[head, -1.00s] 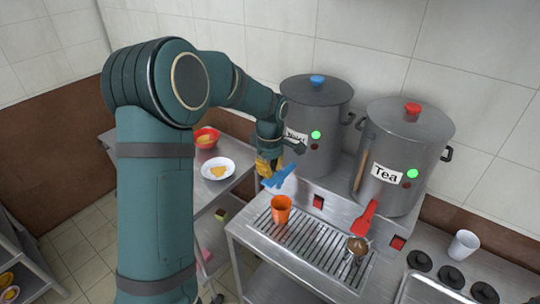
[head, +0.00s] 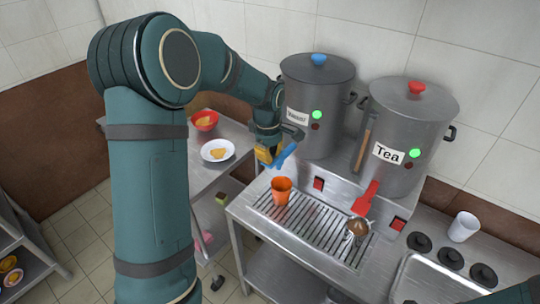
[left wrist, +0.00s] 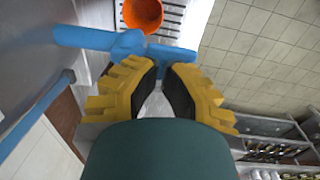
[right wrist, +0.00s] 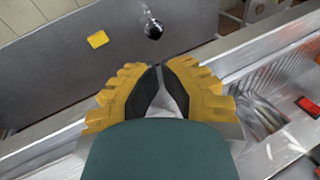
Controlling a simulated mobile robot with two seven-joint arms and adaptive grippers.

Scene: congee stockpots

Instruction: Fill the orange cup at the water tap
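The orange cup (head: 281,192) stands upright on the drip grate (head: 320,230) below the water pot's tap. It also shows at the top of the left wrist view (left wrist: 143,14); I cannot tell whether liquid is in it. The water pot (head: 318,85) has a blue tap lever (head: 285,155). My left gripper (head: 268,155) is at this lever, above and behind the cup. My right gripper (right wrist: 160,67) is shut and empty, over metal surfaces.
The tea pot (head: 410,130) with a red tap lever (head: 366,197) stands to the right. A small strainer (head: 357,228) sits on the grate. A white cup (head: 463,227) is farther right. A plate (head: 217,151) and red bowl (head: 204,119) are on the left table.

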